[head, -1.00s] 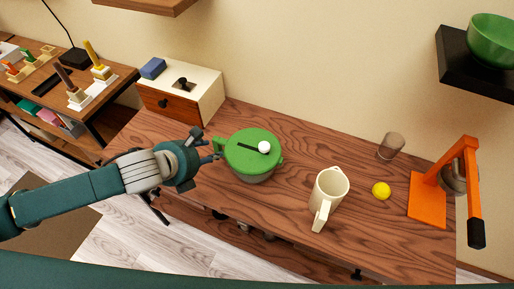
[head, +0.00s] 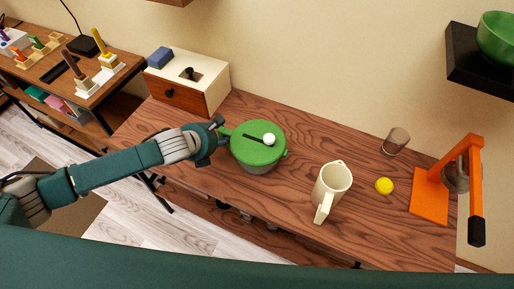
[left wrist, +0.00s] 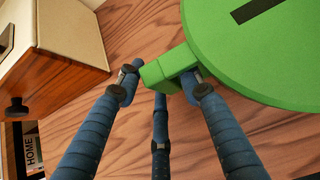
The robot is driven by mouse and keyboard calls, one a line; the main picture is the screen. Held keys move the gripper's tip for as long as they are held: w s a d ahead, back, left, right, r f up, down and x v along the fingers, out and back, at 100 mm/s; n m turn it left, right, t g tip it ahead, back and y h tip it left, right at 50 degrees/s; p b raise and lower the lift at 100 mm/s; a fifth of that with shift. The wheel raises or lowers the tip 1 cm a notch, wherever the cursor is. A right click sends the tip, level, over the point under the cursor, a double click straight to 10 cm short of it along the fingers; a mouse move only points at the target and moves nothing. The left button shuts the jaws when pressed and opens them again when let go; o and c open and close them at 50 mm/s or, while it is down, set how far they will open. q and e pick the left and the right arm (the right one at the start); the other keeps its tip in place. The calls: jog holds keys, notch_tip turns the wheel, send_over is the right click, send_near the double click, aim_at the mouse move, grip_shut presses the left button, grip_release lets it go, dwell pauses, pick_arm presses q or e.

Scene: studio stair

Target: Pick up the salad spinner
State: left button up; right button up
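The salad spinner (head: 256,146) stands upright on the wooden table, with a green lid, a white knob, a dark slot and a greyish bowl below. Its green lid (left wrist: 255,45) fills the upper right of the left wrist view, with a blocky green handle (left wrist: 160,72) sticking out to the left. My left gripper (head: 222,133) is at the handle side of the spinner. In the left wrist view its blue fingers (left wrist: 160,85) are spread around the handle, the right one touching or very close, the left one slightly apart. My right gripper is not in view.
A cream jug (head: 331,187), a yellow ball (head: 384,186), a glass (head: 396,141) and an orange stand (head: 430,196) are to the right. A drawer box (head: 188,82) with a blue block (head: 160,57) stands behind left. Table right of the spinner is clear up to the jug.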

pick_arm(q)
jog(key=shift+w+f, duration=0.15)
jog(key=shift+w, duration=0.05)
grip_shut()
jog(key=shift+d, duration=0.1)
jog(key=shift+r, duration=0.25)
